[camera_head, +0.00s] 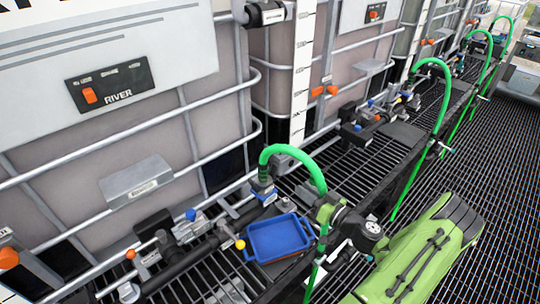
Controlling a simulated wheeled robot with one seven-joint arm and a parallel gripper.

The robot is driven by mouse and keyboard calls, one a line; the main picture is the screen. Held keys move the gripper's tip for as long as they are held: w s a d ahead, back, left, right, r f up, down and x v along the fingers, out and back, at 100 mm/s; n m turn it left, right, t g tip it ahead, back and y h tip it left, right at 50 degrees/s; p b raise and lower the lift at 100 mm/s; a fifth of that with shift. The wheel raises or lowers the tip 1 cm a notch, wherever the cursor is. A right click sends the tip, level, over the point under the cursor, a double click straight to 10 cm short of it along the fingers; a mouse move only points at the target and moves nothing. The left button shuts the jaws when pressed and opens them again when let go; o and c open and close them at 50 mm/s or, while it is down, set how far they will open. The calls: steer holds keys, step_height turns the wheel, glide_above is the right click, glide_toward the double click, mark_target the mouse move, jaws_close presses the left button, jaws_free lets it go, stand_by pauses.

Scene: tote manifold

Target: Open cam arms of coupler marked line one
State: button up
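The nearest green hose (292,152) arches from a fitting (263,188) by the tank frame over to a greenish coupler body (328,207) at the rack's front edge. Black and pale metal parts with a round gauge (372,230) sit just right of that coupler body. Similar green hoses (434,66) and (480,40) rise from fittings further back. No line-one marking is readable, and the state of the cam arms is too small to tell. I see no gripper fingers in the head view.
A blue tray (277,236) lies on the rack beside a dark pipe (190,262) with valves. Caged tanks stand behind, the nearest labelled RIVER (108,86). A green object with black fittings (425,252) fills the lower right. Open floor grating (490,150) lies at right.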

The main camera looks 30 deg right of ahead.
mark_target(274, 171)
steer(key=w+a+p, duration=0.2)
steer(key=w, duration=1.3)
steer(key=shift+w+a+p, duration=0.15)
steer(key=shift+w+p, duration=0.05)
steer(key=shift+p, duration=0.1)
jaws_close()
